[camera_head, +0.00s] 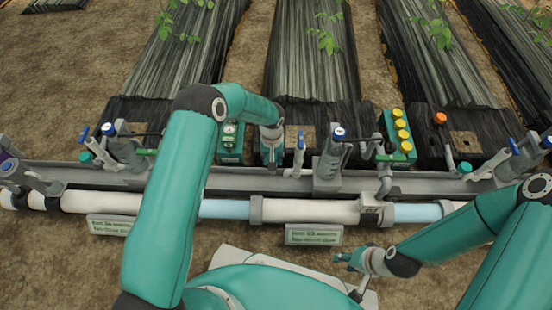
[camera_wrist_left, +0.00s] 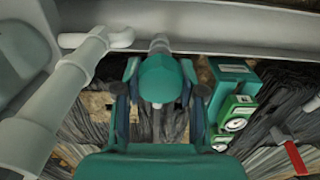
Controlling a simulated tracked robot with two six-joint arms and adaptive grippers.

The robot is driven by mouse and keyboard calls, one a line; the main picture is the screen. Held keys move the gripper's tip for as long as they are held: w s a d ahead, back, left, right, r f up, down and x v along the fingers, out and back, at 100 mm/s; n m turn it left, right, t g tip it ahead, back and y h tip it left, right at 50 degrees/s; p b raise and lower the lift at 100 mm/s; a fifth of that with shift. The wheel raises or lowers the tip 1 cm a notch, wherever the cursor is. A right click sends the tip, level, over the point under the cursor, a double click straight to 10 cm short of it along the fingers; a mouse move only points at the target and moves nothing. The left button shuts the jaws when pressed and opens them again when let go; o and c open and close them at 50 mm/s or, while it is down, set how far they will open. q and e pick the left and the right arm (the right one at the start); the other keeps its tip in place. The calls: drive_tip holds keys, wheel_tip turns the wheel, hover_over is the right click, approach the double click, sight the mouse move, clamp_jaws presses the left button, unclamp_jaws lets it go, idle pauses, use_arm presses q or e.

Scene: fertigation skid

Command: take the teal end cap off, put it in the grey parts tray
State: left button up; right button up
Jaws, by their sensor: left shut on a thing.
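The teal end cap (camera_wrist_left: 160,78) sits between the fingers of my left gripper (camera_wrist_left: 157,95) in the left wrist view. A grey pipe stub meets its far end; I cannot tell whether the two are still joined. My left gripper is shut on the cap. In the head view my left gripper (camera_head: 271,155) is at the grey rail and hides the cap. My right gripper (camera_head: 348,261) hangs low at the right, away from the rail; its finger gap is too small to read. I cannot make out the grey parts tray for sure.
A green box with gauges (camera_head: 230,140) stands close beside my left gripper; its gauges show in the wrist view (camera_wrist_left: 236,124). A grey valve fitting (camera_head: 328,165) with a blue top stands to the right. Yellow-capped green block (camera_head: 399,140) is further right. A white pipe (camera_head: 310,211) runs in front.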

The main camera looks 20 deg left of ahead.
use_arm(q)
drive_tip(key=shift+r, duration=0.3)
wheel_tip(320, 180, up, 24)
drive_tip(key=p, duration=1.4)
drive_tip(key=shift+s, duration=0.15)
drive_tip(key=shift+r, duration=0.15)
